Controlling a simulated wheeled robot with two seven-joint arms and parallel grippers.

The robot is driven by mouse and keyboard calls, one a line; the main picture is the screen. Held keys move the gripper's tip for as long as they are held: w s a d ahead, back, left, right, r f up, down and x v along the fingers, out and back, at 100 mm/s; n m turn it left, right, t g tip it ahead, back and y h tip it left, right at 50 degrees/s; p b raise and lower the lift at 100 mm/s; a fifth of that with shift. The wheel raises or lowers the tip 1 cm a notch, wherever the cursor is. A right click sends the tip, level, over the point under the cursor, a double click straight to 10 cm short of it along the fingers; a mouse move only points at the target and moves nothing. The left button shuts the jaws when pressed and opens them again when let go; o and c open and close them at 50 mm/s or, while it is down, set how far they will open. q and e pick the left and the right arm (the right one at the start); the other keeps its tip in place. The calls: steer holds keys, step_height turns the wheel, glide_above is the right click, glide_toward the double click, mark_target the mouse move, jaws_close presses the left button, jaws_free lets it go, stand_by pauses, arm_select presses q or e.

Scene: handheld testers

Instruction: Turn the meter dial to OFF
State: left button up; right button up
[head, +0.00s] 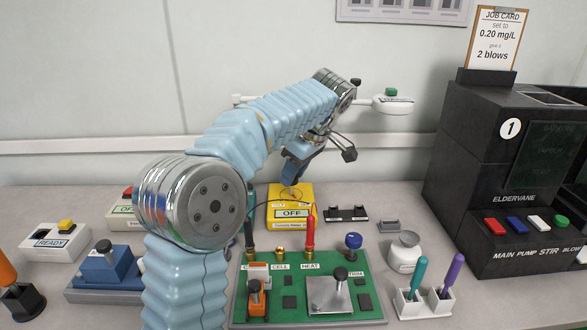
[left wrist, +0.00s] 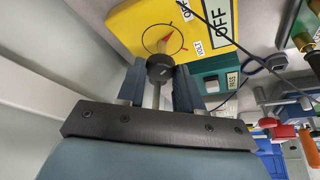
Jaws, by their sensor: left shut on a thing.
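The yellow meter (head: 275,222) lies on the bench behind the green board, and its display reads OFF. In the left wrist view the meter (left wrist: 130,22) fills the top, with a round dial marking and a red pointer (left wrist: 168,38) angled up and right, roughly between two small labels. The dial's black knob (left wrist: 160,68) stands out between the fingers. My left gripper (head: 291,172) is above the meter's back edge, shut on the knob; its fingers (left wrist: 158,84) flank it. My right gripper is not in view.
A green board (head: 315,290) with a red probe (head: 310,230) and a black probe stands in front of the meter. The black machine (head: 475,150) is at right. A pen holder (head: 425,305) and white pot (head: 404,252) stand front right.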

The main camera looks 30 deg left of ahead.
arm_select(q)
steer(key=shift+w+n+g, duration=0.1)
steer(key=shift+n+g, duration=0.4)
steer(key=shift+n, duration=0.9)
steer(key=o, duration=1)
